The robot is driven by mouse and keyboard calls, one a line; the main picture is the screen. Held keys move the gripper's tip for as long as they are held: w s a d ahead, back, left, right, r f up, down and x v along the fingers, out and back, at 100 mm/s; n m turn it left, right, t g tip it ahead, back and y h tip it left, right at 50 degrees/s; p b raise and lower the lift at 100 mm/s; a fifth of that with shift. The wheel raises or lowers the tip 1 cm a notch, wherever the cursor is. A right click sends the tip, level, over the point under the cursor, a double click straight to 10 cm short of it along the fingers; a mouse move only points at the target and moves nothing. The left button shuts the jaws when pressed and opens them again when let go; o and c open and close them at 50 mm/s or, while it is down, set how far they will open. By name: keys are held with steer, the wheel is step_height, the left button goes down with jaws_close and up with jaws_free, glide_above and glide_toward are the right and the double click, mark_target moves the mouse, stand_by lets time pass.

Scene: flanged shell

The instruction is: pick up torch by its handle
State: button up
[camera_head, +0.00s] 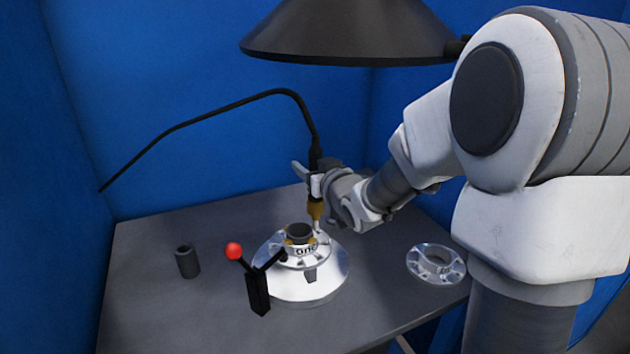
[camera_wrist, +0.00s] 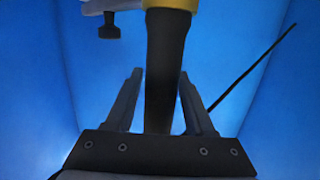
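The torch (camera_head: 315,160) stands upright at the middle of the head view, with a black handle, a brass-coloured nozzle pointing down and a long black cable. The nozzle end is close over the flanged metal part; contact is unclear. My gripper (camera_head: 318,181) is at the torch from the right. In the wrist view, the black handle (camera_wrist: 166,75) runs between the two fingers of my gripper (camera_wrist: 162,85). Narrow blue gaps show on both sides of the handle lower down, so the fingers look open around it. At the tips, contact is hard to tell.
The flanged shell (camera_head: 298,280) sits on the grey table (camera_head: 200,310). A lever with a red ball (camera_head: 234,251) stands in front of it. A dark cylinder (camera_head: 187,262) is at left, a loose flange ring (camera_head: 436,263) at right. A dark hood (camera_head: 350,35) hangs above; blue walls enclose the back.

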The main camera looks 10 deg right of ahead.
jaws_close()
steer(key=shift+r, duration=0.2)
